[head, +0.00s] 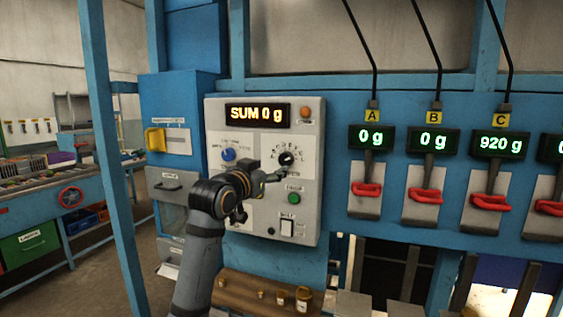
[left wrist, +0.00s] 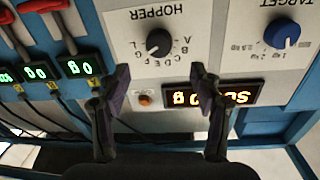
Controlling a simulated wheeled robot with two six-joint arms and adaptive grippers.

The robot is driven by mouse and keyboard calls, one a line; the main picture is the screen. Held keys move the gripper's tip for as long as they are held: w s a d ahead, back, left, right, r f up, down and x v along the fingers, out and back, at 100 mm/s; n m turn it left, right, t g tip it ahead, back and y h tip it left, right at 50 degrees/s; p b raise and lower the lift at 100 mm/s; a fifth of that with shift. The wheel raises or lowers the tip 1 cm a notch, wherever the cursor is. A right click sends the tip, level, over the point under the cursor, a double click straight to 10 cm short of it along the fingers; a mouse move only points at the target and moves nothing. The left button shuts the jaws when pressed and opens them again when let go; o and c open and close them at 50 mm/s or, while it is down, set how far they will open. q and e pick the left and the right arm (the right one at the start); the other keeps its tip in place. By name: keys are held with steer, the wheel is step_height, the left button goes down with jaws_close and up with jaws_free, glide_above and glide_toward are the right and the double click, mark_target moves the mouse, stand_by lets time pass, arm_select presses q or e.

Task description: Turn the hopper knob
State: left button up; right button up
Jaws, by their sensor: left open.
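The black hopper knob (head: 286,158) is on a white dial plate on the grey control panel (head: 222,120). In the left wrist view, which is upside down, the knob (left wrist: 159,42) sits under the label HOPPER, with letters around it. The letter its pointer marks is too small to tell for sure. My left gripper (head: 278,174) is in front of the panel, close by the knob. In the wrist view its fingers (left wrist: 160,76) are open and apart, with the knob beyond the gap and not gripped. My right gripper is not in view.
The blue target knob (head: 228,155) is left of the hopper dial. The display (head: 257,113) reads SUM 0 g. A green button (head: 293,198) and a white switch (head: 287,228) are below. Red-handled levers (head: 367,190) stand to the right. A wooden shelf (head: 240,290) with small weights is below.

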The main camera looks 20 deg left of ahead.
mark_target(284, 160)
arm_select(q)
steer(key=w+p, duration=0.1)
steer(key=w, duration=0.1)
steer(key=w+p, duration=0.1)
steer(key=w, duration=0.2)
steer(key=w+d+p, duration=0.1)
steer(key=w, duration=0.2)
steer(key=shift+r, duration=0.15)
steer(key=shift+w+f, duration=0.2)
steer(key=shift+w, duration=0.3)
steer(key=shift+d, duration=0.1)
steer(key=shift+c, duration=0.4)
steer(key=c, duration=1.1)
steer(key=shift+o, duration=0.2)
